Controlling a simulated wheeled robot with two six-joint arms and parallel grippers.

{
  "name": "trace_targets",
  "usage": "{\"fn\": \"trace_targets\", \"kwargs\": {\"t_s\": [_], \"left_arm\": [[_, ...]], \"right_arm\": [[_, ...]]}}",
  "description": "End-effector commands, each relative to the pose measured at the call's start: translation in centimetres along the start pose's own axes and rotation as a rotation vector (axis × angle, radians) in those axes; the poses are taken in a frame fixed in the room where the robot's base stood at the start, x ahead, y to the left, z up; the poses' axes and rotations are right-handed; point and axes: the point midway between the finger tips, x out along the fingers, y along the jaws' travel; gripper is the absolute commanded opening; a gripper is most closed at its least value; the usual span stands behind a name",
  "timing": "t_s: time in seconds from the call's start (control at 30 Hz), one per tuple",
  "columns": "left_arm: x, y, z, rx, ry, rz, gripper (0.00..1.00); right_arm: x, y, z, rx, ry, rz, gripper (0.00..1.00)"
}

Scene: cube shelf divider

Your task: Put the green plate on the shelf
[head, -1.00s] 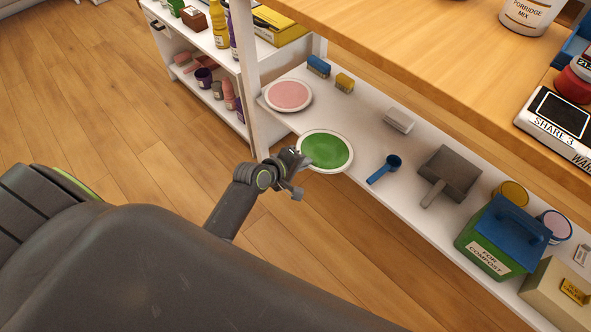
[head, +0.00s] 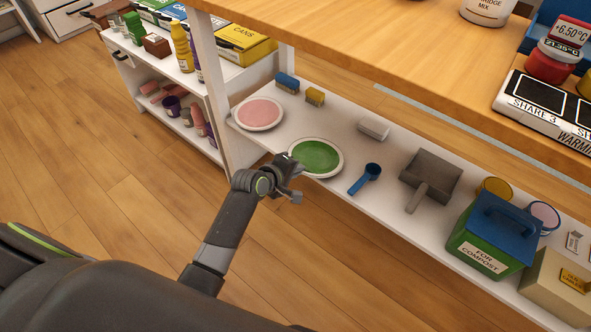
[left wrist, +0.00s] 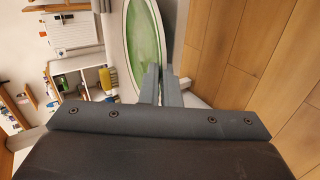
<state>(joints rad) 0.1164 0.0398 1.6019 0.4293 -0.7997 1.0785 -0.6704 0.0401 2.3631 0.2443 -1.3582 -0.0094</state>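The green plate (head: 318,157) has a white rim and appears over the front part of the low white shelf (head: 335,186), near its edge. My left gripper (head: 287,168) is at the plate's near left rim. In the left wrist view the green plate (left wrist: 145,35) stands edge-up in the picture, its rim running between the two close fingers of my left gripper (left wrist: 161,84). The fingers look shut on the rim. I cannot tell whether the plate touches the shelf. My right gripper is not in view.
A pink plate (head: 258,113) lies on the shelf to the left. A blue scoop (head: 368,175), grey dustpan (head: 430,174) and green compost box (head: 493,235) stand to the right. A wooden counter (head: 370,50) overhangs the shelf's back. Two brushes lie behind the plates.

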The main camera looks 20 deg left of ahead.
Motion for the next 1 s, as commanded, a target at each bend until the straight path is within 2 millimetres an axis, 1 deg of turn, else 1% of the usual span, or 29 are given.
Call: {"fn": "trace_targets", "kwargs": {"t_s": [0.13, 0.2, 0.33, 0.53, 0.77, 1.0], "left_arm": [[-0.02, 0.09, 0.01, 0.000, 0.000, 0.002, 0.00], [-0.02, 0.08, 0.01, 0.000, 0.000, 0.002, 0.11], [-0.02, 0.06, 0.01, 0.000, 0.000, 0.002, 0.28], [-0.01, 0.03, 0.01, 0.000, 0.000, 0.001, 0.28], [-0.01, -0.05, 0.01, 0.000, 0.000, -0.001, 0.58], [-0.01, -0.02, 0.00, 0.000, 0.000, 0.000, 0.59]], "right_arm": [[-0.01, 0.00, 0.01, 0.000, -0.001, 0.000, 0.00], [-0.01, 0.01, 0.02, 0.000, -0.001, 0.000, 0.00], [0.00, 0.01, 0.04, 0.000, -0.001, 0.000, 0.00], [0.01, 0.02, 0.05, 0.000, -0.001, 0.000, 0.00], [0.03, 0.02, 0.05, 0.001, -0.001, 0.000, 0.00], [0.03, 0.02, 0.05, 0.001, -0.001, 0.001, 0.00]]}}
